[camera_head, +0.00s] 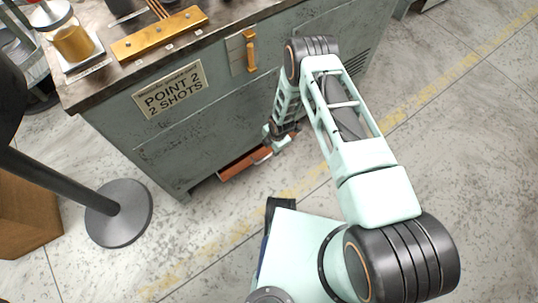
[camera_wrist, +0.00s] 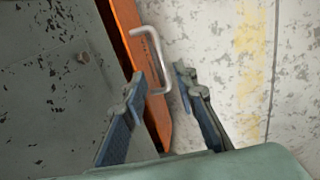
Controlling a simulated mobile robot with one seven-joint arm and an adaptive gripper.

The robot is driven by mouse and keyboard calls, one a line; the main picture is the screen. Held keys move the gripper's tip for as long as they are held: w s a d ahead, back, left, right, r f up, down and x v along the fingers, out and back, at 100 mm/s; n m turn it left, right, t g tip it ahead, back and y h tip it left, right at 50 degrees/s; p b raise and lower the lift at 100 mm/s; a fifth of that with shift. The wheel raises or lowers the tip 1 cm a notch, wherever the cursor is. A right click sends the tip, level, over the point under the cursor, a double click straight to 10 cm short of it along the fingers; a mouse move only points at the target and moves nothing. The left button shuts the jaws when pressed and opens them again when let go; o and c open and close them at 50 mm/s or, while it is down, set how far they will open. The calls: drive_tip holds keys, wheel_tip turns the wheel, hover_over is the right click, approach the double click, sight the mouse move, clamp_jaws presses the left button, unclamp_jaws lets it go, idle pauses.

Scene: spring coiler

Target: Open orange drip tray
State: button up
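The orange drip tray (camera_head: 238,166) sits low at the foot of the grey cabinet, with an orange strip showing out past the cabinet front. In the wrist view its long orange face (camera_wrist: 128,32) carries a bent metal handle (camera_wrist: 158,55). My gripper (camera_head: 276,141) is down beside the handle, near the tray's right part in the head view. In the wrist view my gripper (camera_wrist: 160,82) has its fingers apart, with the near end of the handle appearing between the fingertips. I cannot tell whether either finger touches it. The tray's inside is mostly hidden.
The grey cabinet (camera_head: 165,135) bears a "POINT 2 2 SHOTS" sign (camera_head: 171,89) and an orange-yellow handle (camera_head: 250,51). A post with a round black base (camera_head: 118,213) and a brown box (camera_head: 28,215) stand at left. The floor in front of the cabinet is otherwise clear.

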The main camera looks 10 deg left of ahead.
sight(269, 155)
drive_tip(key=f+b, duration=0.1)
drive_tip(key=f, duration=0.2)
drive_tip(key=f+b, duration=0.1)
drive_tip(key=f, duration=0.1)
drive_tip(key=w+a+f+b, duration=0.1)
drive_tip(key=f, duration=0.2)
drive_tip(key=shift+f, duration=0.35)
drive_tip(key=shift+c, duration=0.7)
clamp_jaws()
